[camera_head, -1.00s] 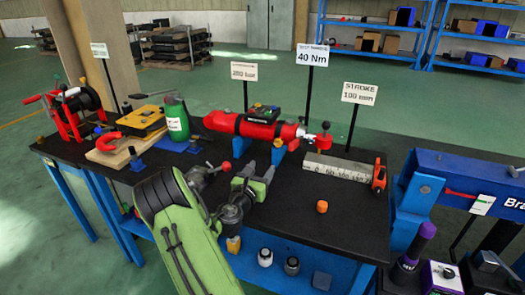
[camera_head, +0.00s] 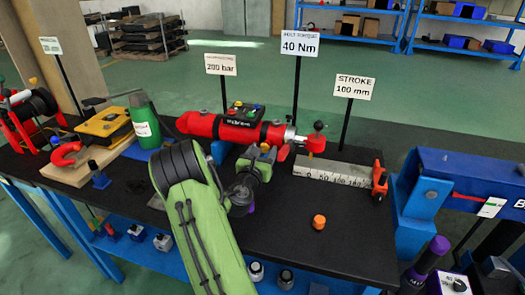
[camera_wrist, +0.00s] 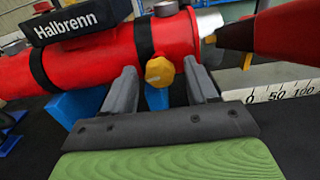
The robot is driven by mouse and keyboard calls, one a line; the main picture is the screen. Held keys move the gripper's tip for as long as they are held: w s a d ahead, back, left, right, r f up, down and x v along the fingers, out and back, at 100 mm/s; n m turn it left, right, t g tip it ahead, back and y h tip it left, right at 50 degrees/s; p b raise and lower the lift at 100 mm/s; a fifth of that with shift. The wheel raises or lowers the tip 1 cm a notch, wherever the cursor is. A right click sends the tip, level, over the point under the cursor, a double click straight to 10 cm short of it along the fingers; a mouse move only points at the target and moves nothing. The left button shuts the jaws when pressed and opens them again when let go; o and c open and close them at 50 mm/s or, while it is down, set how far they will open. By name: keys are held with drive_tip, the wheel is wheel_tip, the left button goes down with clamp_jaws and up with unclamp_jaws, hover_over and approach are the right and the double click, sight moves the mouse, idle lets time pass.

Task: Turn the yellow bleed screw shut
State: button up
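The yellow bleed screw (camera_wrist: 159,72) sticks out of the front side of the red cylinder (camera_wrist: 100,62), near its right end, in the wrist view. My gripper (camera_wrist: 160,68) is open, with one grey finger to the left of the screw and one to the right. Gaps show between the screw and both fingers, so neither visibly touches it. A pale mark shows on the screw's face. The screw is not clear there.
A red part (camera_wrist: 285,32) reaches in close on the right of the wrist view. A grey stroke scale (camera_head: 332,174) lies right of the cylinder. An orange piece (camera_head: 319,222) stands on the clear front table. A green bottle (camera_head: 144,120) stands left.

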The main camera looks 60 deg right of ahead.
drive_tip(key=c, duration=0.9)
drive_tip(key=m+b, duration=0.1)
drive_tip(key=m, duration=0.3)
drive_tip(key=shift+w+m, duration=0.1)
drive_tip(key=shift+m, duration=0.2)
drive_tip(key=shift+c, duration=0.3)
drive_tip(key=o, duration=1)
drive_tip(key=shift+o, duration=0.2)
